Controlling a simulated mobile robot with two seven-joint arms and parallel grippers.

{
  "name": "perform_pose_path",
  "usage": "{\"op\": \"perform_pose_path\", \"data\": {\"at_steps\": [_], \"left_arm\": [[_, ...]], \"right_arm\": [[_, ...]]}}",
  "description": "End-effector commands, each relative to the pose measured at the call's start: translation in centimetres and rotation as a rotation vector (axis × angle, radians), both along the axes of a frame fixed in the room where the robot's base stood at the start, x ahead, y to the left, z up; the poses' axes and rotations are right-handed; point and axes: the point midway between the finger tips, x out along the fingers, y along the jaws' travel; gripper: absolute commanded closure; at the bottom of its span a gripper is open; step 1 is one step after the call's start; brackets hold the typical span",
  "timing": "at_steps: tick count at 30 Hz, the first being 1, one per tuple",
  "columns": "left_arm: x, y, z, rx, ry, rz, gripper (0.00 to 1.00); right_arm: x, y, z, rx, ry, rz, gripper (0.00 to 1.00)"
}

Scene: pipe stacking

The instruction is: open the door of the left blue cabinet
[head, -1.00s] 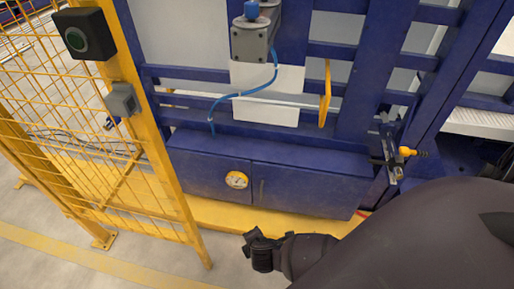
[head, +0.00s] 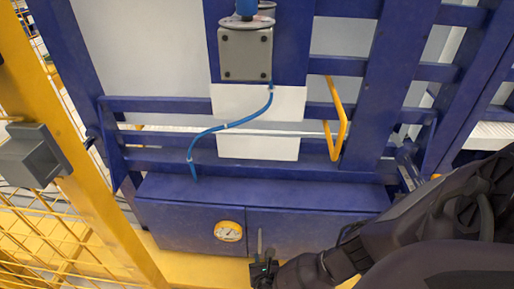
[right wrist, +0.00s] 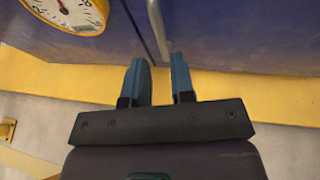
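The low blue cabinet (head: 185,222) stands under the blue frame in the head view. A vertical seam divides its front into a left panel with a round yellow-rimmed gauge (head: 228,231) and a right panel (head: 315,230). A thin upright grey handle (head: 260,241) is just right of the seam; it also shows in the right wrist view (right wrist: 158,28). My right gripper (right wrist: 158,62) is open, its two blue fingers apart. The handle's lower end lies between or just beyond the fingertips; contact is not clear. In the head view the right gripper (head: 263,268) is below the handle. My left gripper is not in view.
A yellow mesh fence (head: 100,225) with a grey box (head: 33,156) stands at the left. A blue hose (head: 235,123) hangs above the cabinet. A yellow handle (head: 336,125) is on the frame. Yellow floor (head: 195,265) lies before the cabinet.

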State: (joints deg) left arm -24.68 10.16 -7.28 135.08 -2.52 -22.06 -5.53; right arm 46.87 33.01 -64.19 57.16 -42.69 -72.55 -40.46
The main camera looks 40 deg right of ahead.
Motion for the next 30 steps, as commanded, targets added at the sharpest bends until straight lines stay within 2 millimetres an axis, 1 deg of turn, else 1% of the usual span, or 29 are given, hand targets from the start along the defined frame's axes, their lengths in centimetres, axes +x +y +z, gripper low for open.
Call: {"op": "perform_pose_path", "data": {"at_steps": [1,3,6,10,13,18,26,27,29,30], "left_arm": [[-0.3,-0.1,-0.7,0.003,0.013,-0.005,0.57],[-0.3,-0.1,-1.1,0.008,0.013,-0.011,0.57],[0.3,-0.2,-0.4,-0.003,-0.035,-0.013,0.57],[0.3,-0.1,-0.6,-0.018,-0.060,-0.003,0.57],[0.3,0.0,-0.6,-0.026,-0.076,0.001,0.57],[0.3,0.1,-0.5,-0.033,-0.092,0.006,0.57],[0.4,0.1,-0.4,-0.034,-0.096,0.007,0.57],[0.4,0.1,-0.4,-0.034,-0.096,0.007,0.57],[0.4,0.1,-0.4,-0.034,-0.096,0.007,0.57],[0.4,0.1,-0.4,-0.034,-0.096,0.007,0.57]], "right_arm": [[0.2,-0.6,-1.1,-0.002,0.010,0.000,0.77],[1.1,-1.3,-1.6,-0.002,0.012,0.000,0.77],[2.2,-2.2,-2.3,0.000,0.011,-0.001,0.77],[3.6,-3.3,-2.9,0.001,0.011,-0.002,0.77],[4.4,-3.8,-3.1,0.001,0.008,-0.001,0.77],[5.2,-4.3,-3.2,0.002,0.006,-0.001,0.77],[5.4,-4.4,-3.1,0.003,0.003,-0.002,0.77],[5.4,-4.4,-3.1,0.003,0.003,-0.002,0.79],[5.4,-4.4,-3.1,0.003,0.003,-0.002,0.88],[5.4,-4.4,-3.1,0.003,0.003,-0.002,0.94]]}}
